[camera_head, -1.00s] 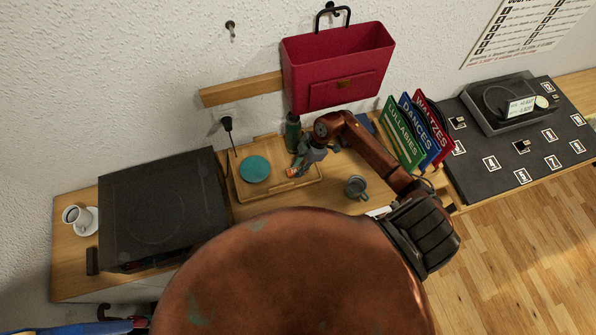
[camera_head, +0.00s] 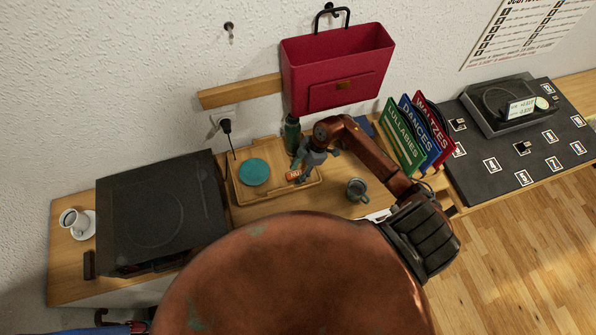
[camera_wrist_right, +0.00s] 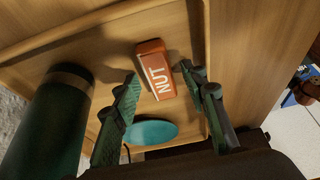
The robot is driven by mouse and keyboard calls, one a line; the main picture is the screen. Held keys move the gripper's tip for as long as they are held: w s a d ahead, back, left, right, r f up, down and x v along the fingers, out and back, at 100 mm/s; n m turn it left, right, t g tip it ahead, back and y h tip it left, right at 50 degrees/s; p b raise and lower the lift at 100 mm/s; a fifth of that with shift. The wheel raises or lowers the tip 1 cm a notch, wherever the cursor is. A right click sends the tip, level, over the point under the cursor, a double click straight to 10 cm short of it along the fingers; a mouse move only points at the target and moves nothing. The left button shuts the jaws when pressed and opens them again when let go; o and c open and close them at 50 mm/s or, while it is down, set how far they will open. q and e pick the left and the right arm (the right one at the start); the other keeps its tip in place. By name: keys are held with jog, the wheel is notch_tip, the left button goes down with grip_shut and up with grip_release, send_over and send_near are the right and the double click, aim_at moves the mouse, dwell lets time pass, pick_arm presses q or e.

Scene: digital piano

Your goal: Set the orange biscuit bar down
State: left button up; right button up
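The orange biscuit bar (camera_head: 294,176), marked NUT in the right wrist view (camera_wrist_right: 156,72), lies on the wooden tray (camera_head: 247,196). My right gripper (camera_head: 303,170) is just above it. In the right wrist view the fingers (camera_wrist_right: 160,75) are spread on either side of the bar, with a gap at each side, so the gripper is open and empty. A round teal coaster (camera_head: 254,172) lies on the tray to the left of the bar. It also shows in the right wrist view (camera_wrist_right: 150,132).
A dark green bottle (camera_head: 292,134) stands close behind the gripper and looms large in the right wrist view (camera_wrist_right: 42,125). A grey-green mug (camera_head: 356,189) stands right of the tray. A black box-shaped appliance (camera_head: 160,215) is at left, book folders (camera_head: 418,135) at right.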

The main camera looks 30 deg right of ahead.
jog(key=shift+r, duration=0.15)
jog(key=p+v, duration=1.1)
jog(key=v, duration=0.1)
jog(key=shift+s, duration=0.15)
